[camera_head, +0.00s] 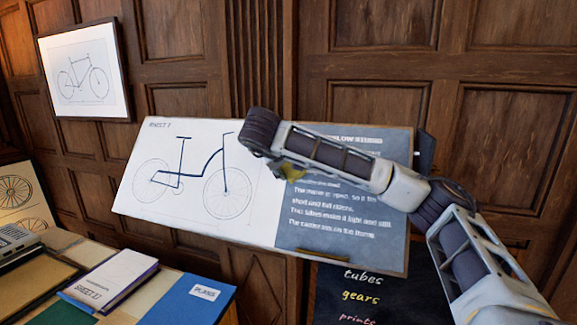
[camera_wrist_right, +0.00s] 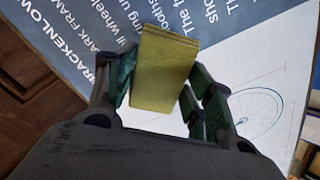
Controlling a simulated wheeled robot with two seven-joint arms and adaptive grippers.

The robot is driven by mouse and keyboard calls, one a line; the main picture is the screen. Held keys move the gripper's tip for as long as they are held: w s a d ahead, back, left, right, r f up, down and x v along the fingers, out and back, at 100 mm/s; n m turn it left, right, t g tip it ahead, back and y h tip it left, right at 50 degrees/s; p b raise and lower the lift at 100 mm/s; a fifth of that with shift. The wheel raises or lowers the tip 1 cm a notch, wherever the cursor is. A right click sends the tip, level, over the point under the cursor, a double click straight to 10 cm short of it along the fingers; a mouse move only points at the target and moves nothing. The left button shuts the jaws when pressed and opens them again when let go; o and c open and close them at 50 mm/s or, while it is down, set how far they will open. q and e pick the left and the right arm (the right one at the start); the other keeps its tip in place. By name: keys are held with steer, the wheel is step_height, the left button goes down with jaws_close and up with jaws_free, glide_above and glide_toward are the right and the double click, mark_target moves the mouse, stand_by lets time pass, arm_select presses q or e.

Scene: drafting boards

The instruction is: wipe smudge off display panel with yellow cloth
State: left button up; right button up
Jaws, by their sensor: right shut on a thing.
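The display panel (camera_head: 262,215) is a wide board with a bicycle drawing on its white left half and white text on its grey right half. My right arm reaches in from the right across the grey half. My right gripper (camera_wrist_right: 160,88) is shut on the yellow cloth (camera_wrist_right: 165,65), a folded block between green fingers in the right wrist view. The cloth (camera_head: 292,172) shows partly below my wrist in the head view, in front of the panel near the border of the two halves. I cannot tell whether it touches. No smudge is distinguishable. My left gripper is not in view.
A table at lower left holds a white booklet (camera_head: 112,278), a blue folder (camera_head: 190,298) and a brown tray (camera_head: 38,285). A dark sign (camera_head: 345,300) with coloured words stands below the panel. A framed bicycle picture (camera_head: 86,75) hangs on the wood-panelled wall.

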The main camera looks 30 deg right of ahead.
steer(key=shift+v, duration=1.55)
